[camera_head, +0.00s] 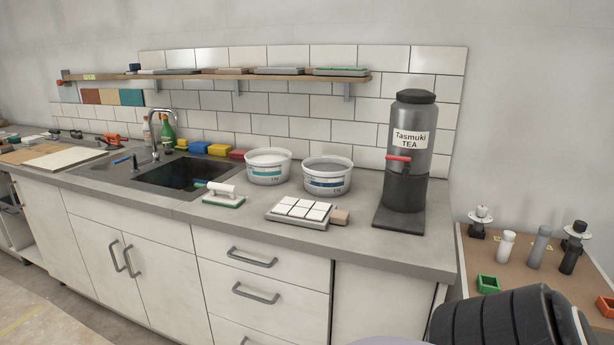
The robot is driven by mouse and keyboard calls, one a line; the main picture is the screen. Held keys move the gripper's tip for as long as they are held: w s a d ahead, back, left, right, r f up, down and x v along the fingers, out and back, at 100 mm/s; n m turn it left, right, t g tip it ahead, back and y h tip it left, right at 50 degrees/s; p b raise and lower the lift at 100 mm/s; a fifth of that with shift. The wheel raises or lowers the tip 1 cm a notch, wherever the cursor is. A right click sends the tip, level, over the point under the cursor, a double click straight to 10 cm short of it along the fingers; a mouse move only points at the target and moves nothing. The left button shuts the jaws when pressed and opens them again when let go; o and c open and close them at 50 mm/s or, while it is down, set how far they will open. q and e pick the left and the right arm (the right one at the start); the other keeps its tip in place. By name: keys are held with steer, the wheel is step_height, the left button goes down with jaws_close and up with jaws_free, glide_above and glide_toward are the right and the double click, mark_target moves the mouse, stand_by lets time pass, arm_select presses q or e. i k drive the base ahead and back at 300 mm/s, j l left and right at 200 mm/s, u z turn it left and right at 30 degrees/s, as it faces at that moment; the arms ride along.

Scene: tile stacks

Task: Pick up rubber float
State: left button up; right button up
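A hand float (224,199) with a white handle and a green pad lies on the grey counter, just right of the sink and near the front edge. It looks like the rubber float. Its pad lies flat on the counter and its handle faces up. Nothing holds it. Neither of my grippers shows in the head view.
The dark sink (182,175) is left of the float. Two buckets (268,167) (327,176) stand behind it. A tray of white tiles (301,210) and the tea dispenser (407,160) are to the right. Sponges (218,149) sit behind the sink. A drawer front (262,258) is below.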

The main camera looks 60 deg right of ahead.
mark_target(233, 201)
steer(key=i+z, duration=0.1)
steer(key=z, duration=1.15)
steer(key=i+j+z, duration=0.15)
steer(key=z, duration=0.3)
steer(key=i+j+z, duration=0.1)
steer(key=j+z, duration=0.65)
steer(key=i+j+z, duration=0.1)
steer(key=j+z, duration=0.5)
steer(key=j, duration=1.1)
steer(key=k+j+z, duration=0.1)
steer(key=j, duration=0.55)
steer(key=k+j, duration=0.15)
steer(key=j, duration=0.45)
steer(key=j+z, duration=0.05)
